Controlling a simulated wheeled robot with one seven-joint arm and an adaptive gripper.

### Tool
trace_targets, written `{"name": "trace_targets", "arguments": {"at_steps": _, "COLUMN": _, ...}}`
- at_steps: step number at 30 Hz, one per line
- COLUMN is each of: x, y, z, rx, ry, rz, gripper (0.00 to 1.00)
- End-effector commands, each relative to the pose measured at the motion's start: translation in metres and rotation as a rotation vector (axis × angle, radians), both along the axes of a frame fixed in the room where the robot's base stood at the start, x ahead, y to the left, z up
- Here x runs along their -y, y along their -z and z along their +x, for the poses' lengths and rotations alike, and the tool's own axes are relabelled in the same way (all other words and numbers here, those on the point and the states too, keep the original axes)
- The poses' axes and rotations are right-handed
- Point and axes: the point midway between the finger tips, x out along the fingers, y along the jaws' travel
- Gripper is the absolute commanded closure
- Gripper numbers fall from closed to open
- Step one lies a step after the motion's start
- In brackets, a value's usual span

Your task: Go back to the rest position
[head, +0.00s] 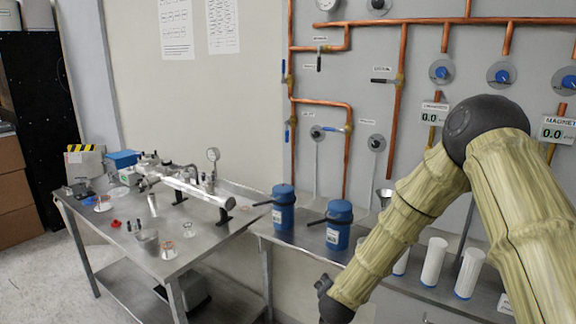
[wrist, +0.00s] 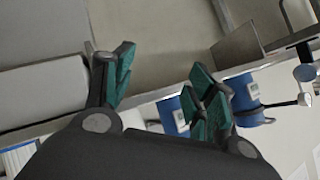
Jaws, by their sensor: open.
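My gripper (wrist: 165,90) shows in the wrist view with its two green-padded fingers spread apart and nothing between them. Behind the fingers are shelf edges and part of a blue canister (wrist: 243,92). In the head view my arm comes in from the right, bends at a dark joint and reaches down toward the shelf. The gripper itself is mostly cut off at the bottom edge there, so its fingers do not show. The two blue canisters (head: 283,208) stand upright on the shelf, left of my forearm.
A metal table (head: 190,250) at left holds a silver tube assembly (head: 185,185) and small parts. White cylinders (head: 433,262) stand on the shelf (head: 300,240) behind my forearm. Copper pipes and valves line the wall. Cardboard boxes (head: 12,190) stand far left. Floor at lower left is clear.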

Motion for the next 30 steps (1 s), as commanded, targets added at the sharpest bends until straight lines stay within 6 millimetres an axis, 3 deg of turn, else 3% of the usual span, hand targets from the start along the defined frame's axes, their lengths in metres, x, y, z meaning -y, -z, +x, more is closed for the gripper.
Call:
{"name": "trace_targets", "arguments": {"at_steps": 1, "x": 0.003, "y": 0.028, "z": -0.020, "rx": -0.046, "ry": -0.029, "rz": -0.023, "gripper": 0.44}}
{"name": "trace_targets", "arguments": {"at_steps": 6, "x": 0.012, "y": 0.100, "z": -0.086, "rx": -0.189, "ry": -0.133, "rz": -0.089, "gripper": 0.44}}
{"name": "trace_targets", "arguments": {"at_steps": 11, "x": 0.024, "y": 0.159, "z": -0.157, "rx": -0.330, "ry": -0.233, "rz": -0.142, "gripper": 0.44}}
{"name": "trace_targets", "arguments": {"at_steps": 15, "x": 0.036, "y": 0.202, "z": -0.224, "rx": -0.457, "ry": -0.322, "rz": -0.179, "gripper": 0.44}}
{"name": "trace_targets", "arguments": {"at_steps": 24, "x": 0.067, "y": 0.263, "z": -0.382, "rx": -0.743, "ry": -0.521, "rz": -0.230, "gripper": 0.44}}
{"name": "trace_targets", "arguments": {"at_steps": 30, "x": 0.085, "y": 0.276, "z": -0.466, "rx": -0.894, "ry": -0.629, "rz": -0.240, "gripper": 0.44}}
